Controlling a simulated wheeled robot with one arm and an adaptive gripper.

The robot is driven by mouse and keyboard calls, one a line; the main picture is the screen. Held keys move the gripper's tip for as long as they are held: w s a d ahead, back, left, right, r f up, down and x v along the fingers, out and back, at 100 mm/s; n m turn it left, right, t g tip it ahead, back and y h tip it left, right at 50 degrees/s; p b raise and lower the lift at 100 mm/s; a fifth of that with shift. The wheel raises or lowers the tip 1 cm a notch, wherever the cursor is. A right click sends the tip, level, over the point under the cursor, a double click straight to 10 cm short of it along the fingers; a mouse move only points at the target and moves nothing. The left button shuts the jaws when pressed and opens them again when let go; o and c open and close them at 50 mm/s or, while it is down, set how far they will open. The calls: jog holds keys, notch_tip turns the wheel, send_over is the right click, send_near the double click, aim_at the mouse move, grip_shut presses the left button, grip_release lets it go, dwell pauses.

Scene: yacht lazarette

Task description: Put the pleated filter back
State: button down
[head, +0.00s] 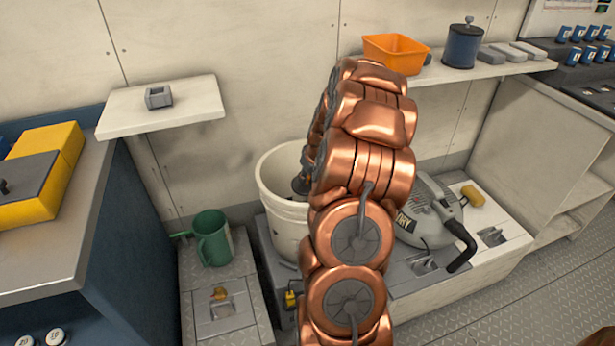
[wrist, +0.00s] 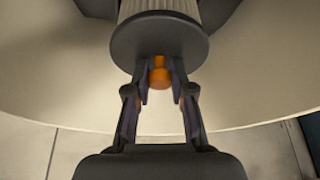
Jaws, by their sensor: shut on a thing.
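In the wrist view the pleated filter shows its dark round end cap (wrist: 158,36), with pale pleats (wrist: 160,6) behind it. My gripper (wrist: 160,70) is shut on the orange knob (wrist: 159,77) at the middle of that cap. The curved cream wall of the white bucket (wrist: 60,95) surrounds the filter in this view; whether the filter touches the bucket's bottom is hidden. In the head view my copper arm covers most of the gripper and the right part of the white bucket (head: 276,215). The filter cannot be made out there.
A grey vacuum unit (head: 428,222) sits on the bench right of my arm. A green jug (head: 213,238) stands left of the bucket. An orange bin (head: 394,52) and a blue canister (head: 462,44) stand on the back shelf. A small grey block (head: 158,97) lies on the left shelf.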

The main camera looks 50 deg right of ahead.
jog(key=shift+f, duration=0.2)
jog(key=shift+f, duration=0.2)
jog(key=shift+b, duration=0.55)
dwell(0.7)
jog(key=c, duration=0.9)
grip_release()
